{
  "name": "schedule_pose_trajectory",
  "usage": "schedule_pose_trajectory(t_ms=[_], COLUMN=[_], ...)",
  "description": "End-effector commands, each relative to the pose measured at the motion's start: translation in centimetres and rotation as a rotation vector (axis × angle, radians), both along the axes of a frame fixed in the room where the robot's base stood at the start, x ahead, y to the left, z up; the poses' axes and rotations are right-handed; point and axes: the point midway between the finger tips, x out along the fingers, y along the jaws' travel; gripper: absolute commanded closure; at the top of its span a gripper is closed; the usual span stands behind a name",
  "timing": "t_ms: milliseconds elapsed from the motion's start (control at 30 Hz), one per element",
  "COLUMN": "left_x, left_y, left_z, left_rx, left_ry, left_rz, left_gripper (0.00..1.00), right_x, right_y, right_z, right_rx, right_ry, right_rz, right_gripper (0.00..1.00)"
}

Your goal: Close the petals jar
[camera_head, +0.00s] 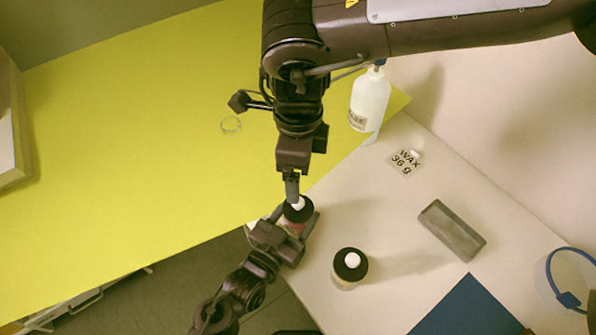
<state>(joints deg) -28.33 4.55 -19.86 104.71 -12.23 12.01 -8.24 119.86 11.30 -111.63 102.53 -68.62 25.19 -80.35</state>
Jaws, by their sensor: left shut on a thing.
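The jar with reddish contents, which I take for the petals jar (297,229), stands at the corner of the white table. A black lid with a white knob (298,203) is on or just over its top; I cannot tell if it is fully seated. My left gripper (288,235) comes from the lower left and is shut around the jar's body, hiding part of it. My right gripper (292,198) comes down from above, its fingertips at the white knob. Its fingers overlap, so I cannot tell whether it grips the knob.
Another black-lidded jar (348,272) stands close by to the lower right. A clear ring (231,124) lies on the yellow surface (130,130).

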Motion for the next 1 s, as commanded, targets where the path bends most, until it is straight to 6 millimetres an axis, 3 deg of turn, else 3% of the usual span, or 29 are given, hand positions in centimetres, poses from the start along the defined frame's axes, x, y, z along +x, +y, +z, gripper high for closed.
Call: schedule_pose_trajectory(t_ms=[200,233,400,733,1000], left_x=[0.0,0.0,0.0,-0.4,-4.1], left_y=[0.0,0.0,0.0,0.2,2.5], left_z=[0.0,0.0,0.0,-0.1,-0.2], left_rx=[0.0,0.0,0.0,0.001,0.003], left_ry=[0.0,0.0,0.0,0.002,0.003], left_rz=[0.0,0.0,0.0,0.0,-0.001], left_gripper=[0.86,0.41,0.19,0.19,0.19], right_x=[0.0,0.0,0.0,0.0,0.0], right_y=[0.0,0.0,0.0,0.0,0.0], right_z=[0.0,0.0,0.0,-0.1,-0.5], right_rx=[0.0,0.0,0.0,0.0,0.0], right_ry=[0.0,0.0,0.0,0.0,0.0], right_rz=[0.0,0.0,0.0,0.0,0.0], right_gripper=[0.16,0.16,0.16,0.16,0.16])
